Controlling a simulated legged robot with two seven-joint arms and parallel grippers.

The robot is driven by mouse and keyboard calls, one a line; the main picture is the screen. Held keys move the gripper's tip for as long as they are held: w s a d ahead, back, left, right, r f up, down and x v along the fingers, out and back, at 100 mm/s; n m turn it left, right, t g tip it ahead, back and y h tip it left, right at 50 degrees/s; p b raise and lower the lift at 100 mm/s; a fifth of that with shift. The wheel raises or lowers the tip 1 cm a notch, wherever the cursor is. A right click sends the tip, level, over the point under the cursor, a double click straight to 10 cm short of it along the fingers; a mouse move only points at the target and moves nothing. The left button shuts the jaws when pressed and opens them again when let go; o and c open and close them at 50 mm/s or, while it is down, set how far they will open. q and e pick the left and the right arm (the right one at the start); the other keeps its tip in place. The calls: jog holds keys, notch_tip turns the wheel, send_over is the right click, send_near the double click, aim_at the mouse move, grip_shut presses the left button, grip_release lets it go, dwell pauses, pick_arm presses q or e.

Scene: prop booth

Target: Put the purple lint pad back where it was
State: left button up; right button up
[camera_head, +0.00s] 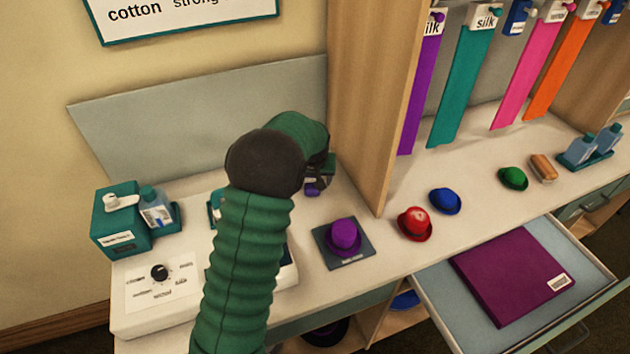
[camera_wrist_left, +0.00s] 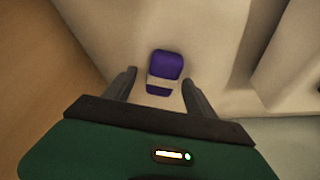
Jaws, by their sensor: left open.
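The purple lint pad (camera_wrist_left: 166,64) has a pale band across it and lies on the pale counter in the left wrist view. In the head view only a small part of the lint pad (camera_head: 312,189) shows below my gripper. My left gripper (camera_wrist_left: 159,78) is open, with one finger on each side of the pad and gaps between. In the head view the left gripper (camera_head: 318,178) is by the wooden divider, partly hidden behind my own green arm. My right gripper is in neither view.
A wooden divider (camera_head: 365,100) stands right of the gripper. A purple hat (camera_head: 344,236) sits on a dark mat (camera_head: 330,256) in front. Red (camera_head: 414,224), blue (camera_head: 445,201) and green hats (camera_head: 513,178) lie farther right. An open drawer (camera_head: 440,300) juts out, holding a purple folder (camera_head: 512,270).

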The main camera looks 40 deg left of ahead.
pick_arm(q)
jog(key=p+v, duration=0.1)
jog(key=v, duration=0.9)
